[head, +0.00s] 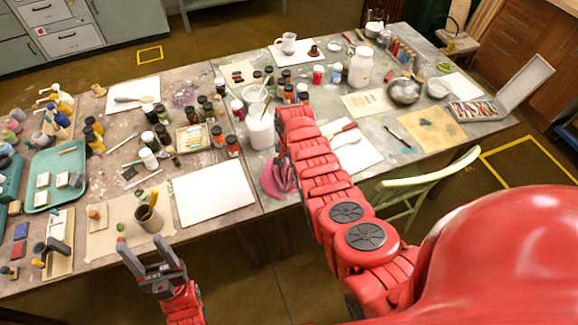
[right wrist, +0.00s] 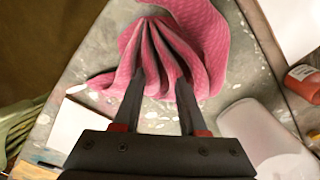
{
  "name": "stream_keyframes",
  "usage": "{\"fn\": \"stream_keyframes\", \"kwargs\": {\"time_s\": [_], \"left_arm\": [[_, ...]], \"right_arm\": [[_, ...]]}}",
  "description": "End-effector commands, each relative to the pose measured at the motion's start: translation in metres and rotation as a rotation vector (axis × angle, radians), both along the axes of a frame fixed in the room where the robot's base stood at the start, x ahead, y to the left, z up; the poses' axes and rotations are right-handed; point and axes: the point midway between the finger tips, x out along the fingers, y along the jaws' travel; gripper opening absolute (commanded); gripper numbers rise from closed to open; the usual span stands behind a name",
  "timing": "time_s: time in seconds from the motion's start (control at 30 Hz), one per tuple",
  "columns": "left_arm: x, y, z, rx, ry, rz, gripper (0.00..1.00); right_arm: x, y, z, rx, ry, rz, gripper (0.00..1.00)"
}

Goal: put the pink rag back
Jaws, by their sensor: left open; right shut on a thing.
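The pink rag (head: 277,179) shows in the head view near the front edge of the table (head: 262,205), beside my right arm. In the right wrist view the rag (right wrist: 205,35) is bunched into folds between the fingers of my right gripper (right wrist: 161,84), which is shut on it. Part of the rag spreads out loosely past the fingertips. I cannot tell whether it is touching the table. In the head view my right fingers are hidden behind the arm and the rag. My left gripper (head: 150,256) is open and empty, low at the front edge of the table.
A white jar (head: 260,130) stands just behind the rag. A white board (head: 213,192) lies to its left, and a white sheet with a red-handled tool (head: 345,128) to its right. A brown cup (head: 148,217) stands near my left gripper. A green chair (head: 415,185) is at the front right.

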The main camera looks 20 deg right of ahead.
Motion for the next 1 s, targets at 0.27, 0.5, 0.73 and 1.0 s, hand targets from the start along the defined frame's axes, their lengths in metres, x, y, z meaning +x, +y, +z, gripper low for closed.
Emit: {"fn": "stream_keyframes", "kwargs": {"time_s": [0.27, 0.5, 0.73, 1.0], "left_arm": [[0.000, 0.000, -0.003, 0.000, 0.000, 0.000, 0.60], [0.000, 0.000, -0.002, 0.000, 0.000, 0.000, 0.60], [0.000, 0.000, 0.000, 0.000, 0.000, 0.000, 0.60], [0.000, 0.000, -0.004, 0.000, 0.000, 0.000, 0.60]], "right_arm": [[0.000, 0.000, -0.003, 0.001, -0.001, 0.000, 0.45], [0.000, 0.000, -0.002, 0.001, -0.001, 0.000, 0.71], [0.000, 0.000, 0.001, 0.001, -0.001, 0.000, 0.71], [0.003, 0.000, 0.019, 0.001, -0.007, -0.001, 0.71]]}}
